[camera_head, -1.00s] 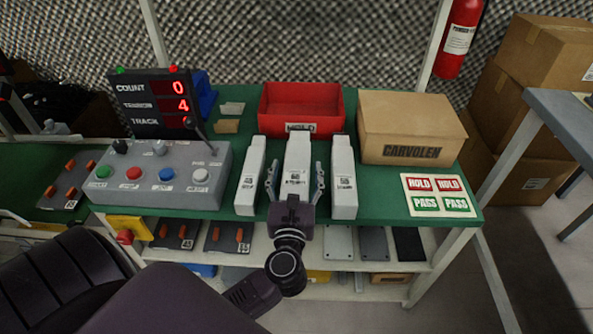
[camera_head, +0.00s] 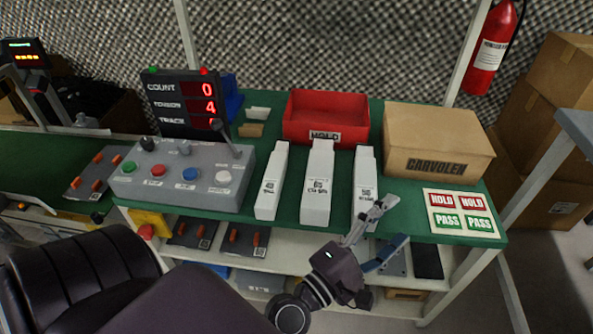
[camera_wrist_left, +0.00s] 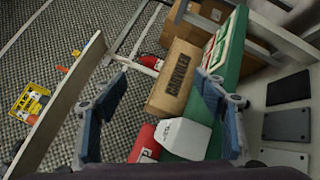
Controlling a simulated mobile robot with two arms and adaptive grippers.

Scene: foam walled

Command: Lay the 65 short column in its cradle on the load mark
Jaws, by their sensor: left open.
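Three white columns sit side by side on the green bench top: a left one (camera_head: 272,182), a middle one (camera_head: 318,182) and a right one (camera_head: 365,180). They appear to lie front to back. Their labels are too small to read surely, so I cannot tell which is the 65 short column. I cannot make out the cradle or load mark. My left gripper (camera_head: 392,222) is open and empty, in front of the right column at the bench's front edge. In the left wrist view, its fingers (camera_wrist_left: 161,76) are spread, with one white column (camera_wrist_left: 182,138) below. My right gripper is not in view.
A red HOLD bin (camera_head: 326,118) and a cardboard box (camera_head: 438,142) stand behind the columns. A grey button console (camera_head: 185,178) and count display (camera_head: 183,101) are at left. A HOLD/PASS card (camera_head: 461,212) lies at right. A shelf below holds plates.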

